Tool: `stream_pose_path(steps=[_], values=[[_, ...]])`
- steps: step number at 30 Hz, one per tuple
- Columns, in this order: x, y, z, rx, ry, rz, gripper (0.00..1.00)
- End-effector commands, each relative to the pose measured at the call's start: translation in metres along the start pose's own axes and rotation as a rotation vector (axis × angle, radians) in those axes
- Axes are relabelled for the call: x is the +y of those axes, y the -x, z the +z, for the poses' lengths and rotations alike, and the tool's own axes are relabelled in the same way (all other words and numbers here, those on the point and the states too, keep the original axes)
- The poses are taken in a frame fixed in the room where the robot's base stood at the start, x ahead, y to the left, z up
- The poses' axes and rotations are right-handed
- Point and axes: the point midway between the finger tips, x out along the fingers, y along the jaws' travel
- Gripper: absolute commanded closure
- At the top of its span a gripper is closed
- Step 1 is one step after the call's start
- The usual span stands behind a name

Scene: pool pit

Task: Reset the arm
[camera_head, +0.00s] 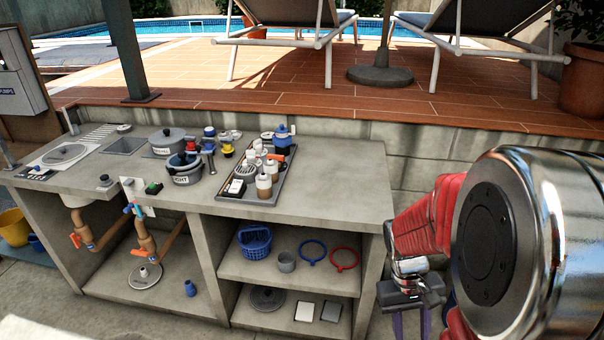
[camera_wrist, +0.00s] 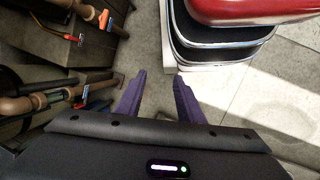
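My gripper (camera_wrist: 160,95) shows in the wrist view with its two purple fingers spread apart. Only bare floor shows between them, and it holds nothing. In the head view my gripper (camera_head: 412,324) hangs low, to the right of the counter's right end, with its fingers pointing down and partly cut off by the bottom edge. My red and chrome arm fills the right side of the head view and hides what lies behind it.
A concrete counter (camera_head: 330,203) with open shelves stands left of my gripper. On it are pots, a tray (camera_head: 276,188) with bottles and cups, and small parts. Brown pipes (camera_head: 150,243) with orange handles run below. Pipes (camera_wrist: 30,103) also show at left in the wrist view.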

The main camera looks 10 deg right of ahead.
Motion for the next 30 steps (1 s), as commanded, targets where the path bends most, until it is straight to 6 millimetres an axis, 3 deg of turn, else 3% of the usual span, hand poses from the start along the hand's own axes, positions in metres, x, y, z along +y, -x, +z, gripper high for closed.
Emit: stream_pose_path(steps=[14,30], values=[[-0.062,0.078,0.01,0.287,-0.004,-0.098,0.66],[-0.114,0.155,0.048,0.584,0.077,-0.182,0.66]])
